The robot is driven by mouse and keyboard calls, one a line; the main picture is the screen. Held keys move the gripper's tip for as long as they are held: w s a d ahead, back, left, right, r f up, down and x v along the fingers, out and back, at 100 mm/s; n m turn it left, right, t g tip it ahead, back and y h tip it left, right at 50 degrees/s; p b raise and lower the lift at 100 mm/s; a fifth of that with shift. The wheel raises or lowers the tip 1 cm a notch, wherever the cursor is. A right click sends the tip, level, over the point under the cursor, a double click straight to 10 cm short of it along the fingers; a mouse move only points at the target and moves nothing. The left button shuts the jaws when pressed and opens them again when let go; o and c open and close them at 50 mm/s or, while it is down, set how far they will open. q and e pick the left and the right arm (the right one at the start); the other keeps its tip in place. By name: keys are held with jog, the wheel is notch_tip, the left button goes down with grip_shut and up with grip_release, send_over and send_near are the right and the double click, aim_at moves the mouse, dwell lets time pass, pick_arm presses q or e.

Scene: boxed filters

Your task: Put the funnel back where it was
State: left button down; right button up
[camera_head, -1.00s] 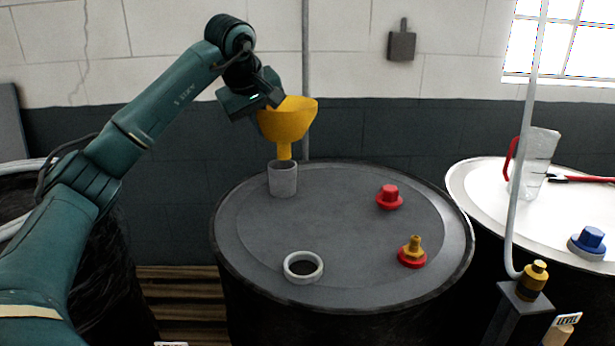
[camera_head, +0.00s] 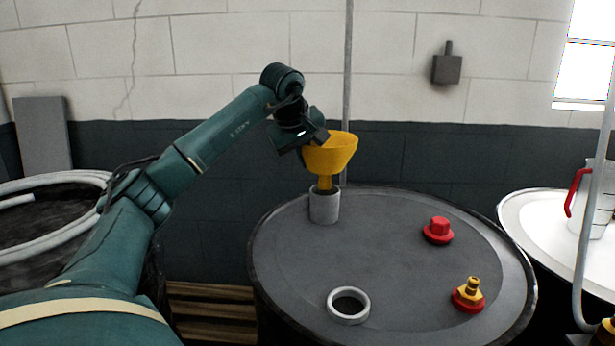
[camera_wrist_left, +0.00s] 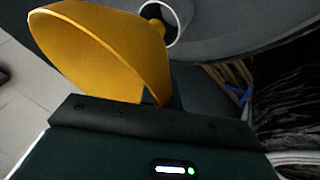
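The yellow funnel (camera_head: 331,152) is upright over the grey cup-shaped holder (camera_head: 324,207) at the back left of the dark drum lid. Its spout tip is at the holder's mouth and seems to be just inside it. My left gripper (camera_head: 316,140) is at the left side of the funnel's rim and appears shut on it; the fingertips are largely hidden. In the left wrist view the funnel (camera_wrist_left: 100,50) fills the upper left, and its spout points at the holder's round opening (camera_wrist_left: 160,14). My right gripper is not in view.
The drum lid (camera_head: 400,260) carries a red cap (camera_head: 438,230), a red-and-yellow fitting (camera_head: 468,295) and an open ring-shaped port (camera_head: 348,305). A white-topped drum (camera_head: 530,215) with a red-handled jug (camera_head: 592,200) stands right. A thin pipe (camera_head: 348,90) runs behind the funnel.

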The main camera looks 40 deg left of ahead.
pick_arm(q)
jog(key=shift+f, duration=1.8)
jog(key=shift+f, duration=0.1)
jog(key=shift+f, duration=0.5)
jog(key=c, duration=1.6)
grip_release()
jog(key=v, duration=1.3)
jog(key=shift+w+a+r, duration=0.1)
jog(key=shift+w+r, duration=0.1)
